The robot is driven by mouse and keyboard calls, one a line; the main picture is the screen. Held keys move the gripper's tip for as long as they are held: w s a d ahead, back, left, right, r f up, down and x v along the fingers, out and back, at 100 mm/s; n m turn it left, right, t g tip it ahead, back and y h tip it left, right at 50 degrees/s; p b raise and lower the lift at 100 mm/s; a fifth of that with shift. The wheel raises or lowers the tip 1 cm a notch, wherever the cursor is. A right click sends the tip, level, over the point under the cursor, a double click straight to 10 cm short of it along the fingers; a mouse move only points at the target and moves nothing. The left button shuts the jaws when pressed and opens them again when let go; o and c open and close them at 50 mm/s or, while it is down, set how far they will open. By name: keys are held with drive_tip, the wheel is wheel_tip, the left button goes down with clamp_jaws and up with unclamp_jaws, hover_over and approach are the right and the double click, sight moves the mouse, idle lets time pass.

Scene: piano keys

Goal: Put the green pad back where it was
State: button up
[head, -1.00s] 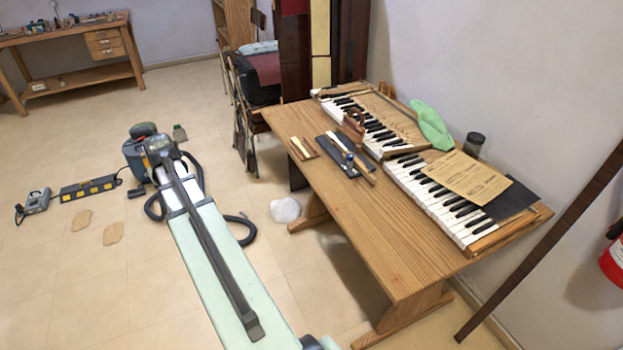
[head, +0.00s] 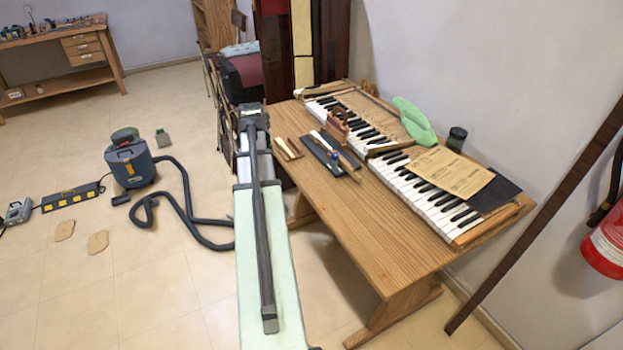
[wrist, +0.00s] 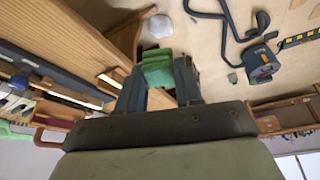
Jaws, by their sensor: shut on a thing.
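My gripper (wrist: 158,70) is shut on the green pad (wrist: 157,66), which shows between its two grey fingers in the wrist view. The wooden table edge (wrist: 80,38) is just left of the pad in that view, with pale floor beyond. In the head view my arm reaches out beside the table's left edge; its far end hides the fingers and pad there. The wooden table (head: 375,230) carries a piano keyboard (head: 420,190). A light green cloth (head: 413,120) lies at the keyboard's back, apart from the gripper.
Hand tools on a dark mat (head: 322,150) and wooden pieces (head: 287,148) lie near the table's left edge. A brown paper sheet (head: 455,172) covers part of the keys; a dark jar (head: 457,138) stands behind. A vacuum cleaner (head: 130,165) with its hose stands on the floor. The table's front is clear.

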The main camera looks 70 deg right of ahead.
drive_tip(key=s+d+r+m, duration=0.1)
drive_tip(key=s+d, duration=0.3)
drive_tip(key=s, duration=0.4)
drive_tip(key=s+d+r+m, duration=0.1)
drive_tip(key=s+d+m, duration=0.15)
drive_tip(key=s, duration=0.65)
drive_tip(key=shift+w+f+n, duration=0.1)
drive_tip(key=shift+f+n, duration=0.35)
drive_tip(key=shift+f, duration=1.2)
drive_tip(key=shift+w+f+n, duration=0.15)
drive_tip(key=shift+f+n, duration=0.3)
drive_tip(key=shift+f, duration=1.2)
drive_tip(key=shift+w+f+n, duration=0.1)
drive_tip(key=shift+f+n, duration=0.35)
drive_tip(key=shift+f, duration=1.2)
drive_tip(key=shift+f, duration=0.1)
drive_tip(key=o, duration=0.9)
drive_tip(key=v, duration=1.2)
drive_tip(key=shift+w, duration=0.1)
